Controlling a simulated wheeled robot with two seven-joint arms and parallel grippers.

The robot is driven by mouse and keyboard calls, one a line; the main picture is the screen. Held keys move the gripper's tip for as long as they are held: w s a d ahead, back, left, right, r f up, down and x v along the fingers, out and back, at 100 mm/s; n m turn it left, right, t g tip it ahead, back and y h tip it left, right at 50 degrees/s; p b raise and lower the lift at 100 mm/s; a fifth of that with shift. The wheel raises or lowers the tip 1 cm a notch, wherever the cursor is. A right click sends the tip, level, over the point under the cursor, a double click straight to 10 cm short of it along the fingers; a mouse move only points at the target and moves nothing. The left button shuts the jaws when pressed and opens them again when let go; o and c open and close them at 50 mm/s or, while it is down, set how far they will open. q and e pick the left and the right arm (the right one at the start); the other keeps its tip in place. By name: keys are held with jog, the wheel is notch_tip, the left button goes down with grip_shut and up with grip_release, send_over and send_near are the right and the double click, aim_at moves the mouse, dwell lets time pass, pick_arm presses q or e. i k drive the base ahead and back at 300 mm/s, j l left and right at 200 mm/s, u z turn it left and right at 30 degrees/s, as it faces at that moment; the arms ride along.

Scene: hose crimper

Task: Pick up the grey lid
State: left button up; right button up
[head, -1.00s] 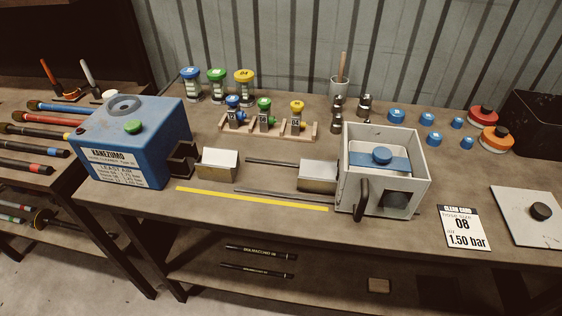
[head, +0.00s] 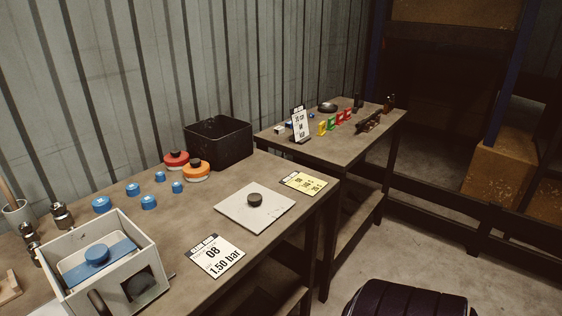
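The grey lid (head: 243,213) is a flat, light grey square plate with a dark round knob (head: 255,200) in its middle. It lies flat on the workbench near the front right corner, between the white "08 / 1.50 bar" card and a small yellow card. Nothing lies on it. The open grey box (head: 146,238) stands to its left on the bench, with a blue bar and blue knob (head: 96,255) inside. Neither of my grippers shows in the head view.
The white card (head: 215,256) lies at the bench's front edge and the yellow card (head: 303,183) beyond the lid. Red and orange discs (head: 197,172), blue caps (head: 149,202) and a black bin (head: 218,143) stand behind. A second table (head: 345,143) stands to the right. A dark rounded object (head: 410,298) is at bottom right.

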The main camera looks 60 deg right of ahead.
aim_at(255, 206)
jog(key=z, duration=1.6)
